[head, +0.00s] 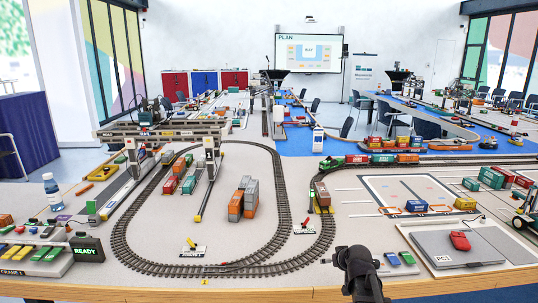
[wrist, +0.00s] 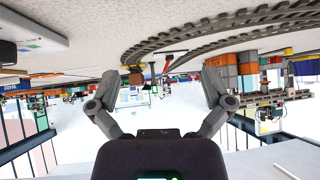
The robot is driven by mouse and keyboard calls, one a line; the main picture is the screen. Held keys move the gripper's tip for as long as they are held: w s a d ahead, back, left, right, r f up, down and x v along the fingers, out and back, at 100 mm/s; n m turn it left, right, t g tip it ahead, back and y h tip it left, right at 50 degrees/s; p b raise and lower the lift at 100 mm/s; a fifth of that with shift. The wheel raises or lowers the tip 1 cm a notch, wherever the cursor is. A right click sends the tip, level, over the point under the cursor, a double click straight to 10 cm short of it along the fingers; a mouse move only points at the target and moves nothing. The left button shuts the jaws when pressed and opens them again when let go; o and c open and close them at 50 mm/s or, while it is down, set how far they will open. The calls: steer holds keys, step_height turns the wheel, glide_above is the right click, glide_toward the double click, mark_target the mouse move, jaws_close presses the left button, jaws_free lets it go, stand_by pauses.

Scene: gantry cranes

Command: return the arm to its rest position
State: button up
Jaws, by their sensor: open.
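My gripper (wrist: 162,82) shows in the wrist view with its two grey fingers spread wide apart. Nothing is between the fingers. The wrist picture is upside down, with the table at the top and the room below. In the head view a dark part of my arm (head: 360,272) rises at the front edge of the table, right of the middle. The rest of the arm is hidden below the picture.
An oval train track (head: 213,268) lies just behind the front table edge, left of my arm. A grey laptop marked PC1 (head: 452,247) with a red item on it lies to the right. Stacked containers (head: 243,199) stand inside the oval.

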steer(key=s+a+f+g+h, duration=0.1)
steer(key=s+a+f+g, duration=0.15)
steer(key=s, duration=0.45)
steer(key=s+a+f+m+g, duration=0.1)
steer(key=s+g, duration=0.2)
steer(key=s, duration=0.4)
steer(key=s+a+f+g+h, duration=0.1)
steer(key=s+f+g, duration=0.15)
steer(key=s, duration=0.45)
step_height(320, 180, up, 14)
steer(key=g+p, duration=0.1)
steer(key=p, duration=1.2)
steer(key=shift+a, duration=0.15)
steer(key=shift+w+f, duration=0.1)
steer(key=shift+c, duration=0.2)
